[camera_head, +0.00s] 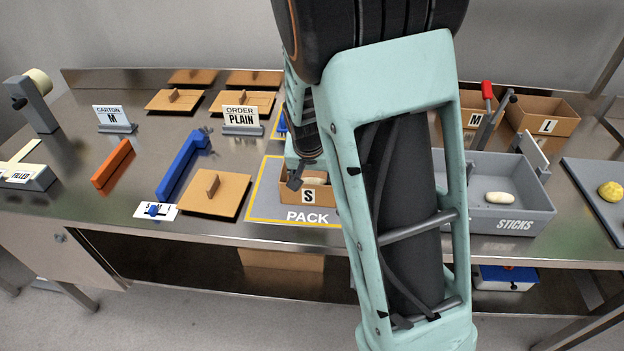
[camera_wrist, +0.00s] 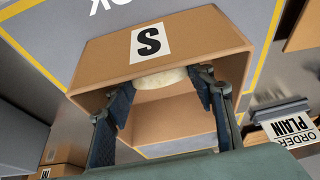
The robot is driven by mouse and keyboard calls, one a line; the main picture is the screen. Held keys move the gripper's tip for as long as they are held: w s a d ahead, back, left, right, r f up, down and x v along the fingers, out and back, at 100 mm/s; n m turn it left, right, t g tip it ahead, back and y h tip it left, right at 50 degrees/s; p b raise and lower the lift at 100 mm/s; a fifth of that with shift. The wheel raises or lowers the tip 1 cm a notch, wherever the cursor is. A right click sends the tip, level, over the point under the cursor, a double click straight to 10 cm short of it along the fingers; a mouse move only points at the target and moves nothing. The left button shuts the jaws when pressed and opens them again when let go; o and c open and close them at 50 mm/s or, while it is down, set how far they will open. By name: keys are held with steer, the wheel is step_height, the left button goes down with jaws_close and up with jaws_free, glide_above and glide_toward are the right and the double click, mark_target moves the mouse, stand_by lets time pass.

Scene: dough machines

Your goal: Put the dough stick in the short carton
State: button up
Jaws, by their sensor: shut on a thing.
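The short carton, a small open brown box with an S label (camera_head: 288,193), stands on the PACK mat. In the wrist view the carton (camera_wrist: 105,62) fills the middle. My gripper (camera_head: 303,181) reaches down into it, with a finger on either side of a pale dough stick (camera_wrist: 160,78). The gripper (camera_wrist: 165,90) is shut on the stick, inside the carton opening beside the S-labelled wall. The stick (camera_head: 315,181) shows just above that wall in the head view. Whether it touches the carton floor I cannot tell.
A grey STICKS bin (camera_head: 470,222) at the right holds another pale piece (camera_head: 499,198). M (camera_head: 470,105) and L (camera_head: 560,122) cartons stand behind it. A brown lid (camera_head: 230,200) lies left of the yellow-edged PACK mat (camera_head: 262,207). An ORDER PLAIN sign (camera_head: 242,118) stands behind.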

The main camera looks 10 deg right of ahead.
steer(key=shift+a+r, duration=0.1)
steer(key=shift+a, duration=0.05)
steer(key=shift+f, duration=0.25)
steer(key=o, duration=0.8)
steer(key=shift+r, duration=0.1)
steer(key=shift+r, duration=0.4)
steer(key=p+v, duration=0.1)
steer(key=v, duration=1)
steer(key=shift+s+r+p, duration=0.25)
steer(key=shift+s+p, duration=0.05)
steer(key=shift+p, duration=0.1)
steer(key=shift+f, duration=0.1)
